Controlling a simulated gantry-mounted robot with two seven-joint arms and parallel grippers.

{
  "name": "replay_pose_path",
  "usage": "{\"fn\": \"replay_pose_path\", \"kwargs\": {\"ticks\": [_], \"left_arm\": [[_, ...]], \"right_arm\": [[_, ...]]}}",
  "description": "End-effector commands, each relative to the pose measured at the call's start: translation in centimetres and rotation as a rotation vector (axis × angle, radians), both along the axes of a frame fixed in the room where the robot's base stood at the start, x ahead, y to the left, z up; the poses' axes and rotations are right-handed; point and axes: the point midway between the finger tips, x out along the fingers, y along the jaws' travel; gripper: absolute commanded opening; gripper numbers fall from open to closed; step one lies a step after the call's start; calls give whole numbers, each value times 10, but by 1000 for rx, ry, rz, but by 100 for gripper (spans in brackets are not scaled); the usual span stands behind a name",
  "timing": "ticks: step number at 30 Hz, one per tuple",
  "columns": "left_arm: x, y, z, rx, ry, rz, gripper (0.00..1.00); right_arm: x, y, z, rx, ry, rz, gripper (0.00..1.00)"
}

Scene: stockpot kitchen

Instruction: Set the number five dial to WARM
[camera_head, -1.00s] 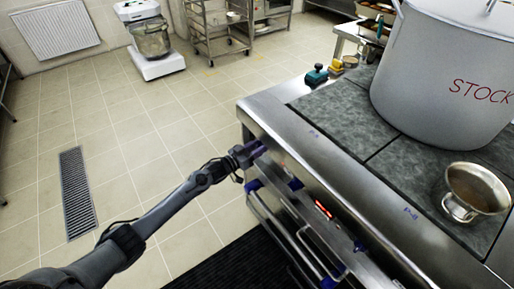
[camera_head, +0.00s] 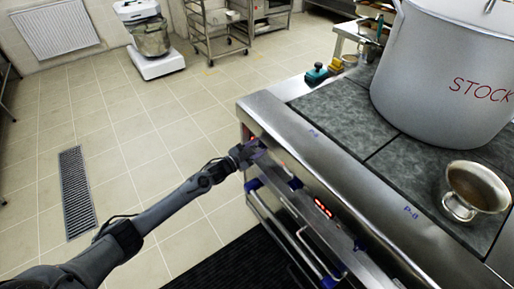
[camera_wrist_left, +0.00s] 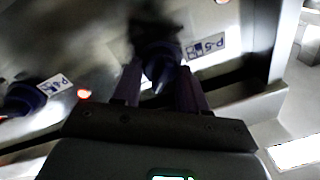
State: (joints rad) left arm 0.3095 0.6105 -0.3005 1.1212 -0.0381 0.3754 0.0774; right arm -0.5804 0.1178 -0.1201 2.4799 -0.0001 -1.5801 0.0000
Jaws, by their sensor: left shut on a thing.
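The number five dial (camera_wrist_left: 160,70) is a dark purple knob on the stove's front panel, beside a label reading P-5 (camera_wrist_left: 205,47) in the left wrist view. A pale pointer mark shows on its near side. My left gripper (camera_wrist_left: 160,90) is shut on this dial, one finger on each side. In the head view my left gripper (camera_head: 250,154) is at the far left end of the front panel and hides the dial. The WARM marking cannot be read. My right gripper is not in view.
A neighbouring dial (camera_wrist_left: 24,97) with a P-6 label sits to the left in the wrist view. Oven handles (camera_head: 300,240) run below the panel. A large stockpot (camera_head: 440,80) and a metal cup (camera_head: 474,190) stand on the stove top (camera_head: 345,115).

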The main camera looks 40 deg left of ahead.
Motion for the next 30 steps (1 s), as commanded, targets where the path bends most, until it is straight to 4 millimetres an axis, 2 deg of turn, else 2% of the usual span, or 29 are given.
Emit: {"fn": "replay_pose_path", "kwargs": {"ticks": [12, 27, 28, 30], "left_arm": [[0, 0, 0, 168, -49, 0, 12], [0, 0, 0, 186, -55, 0, 12], [0, 0, 0, 186, -55, 0, 44], [0, 0, 0, 185, -55, 0, 55]], "right_arm": [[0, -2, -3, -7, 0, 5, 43], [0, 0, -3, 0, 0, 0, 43], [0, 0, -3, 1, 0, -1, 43], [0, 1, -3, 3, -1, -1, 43]]}}
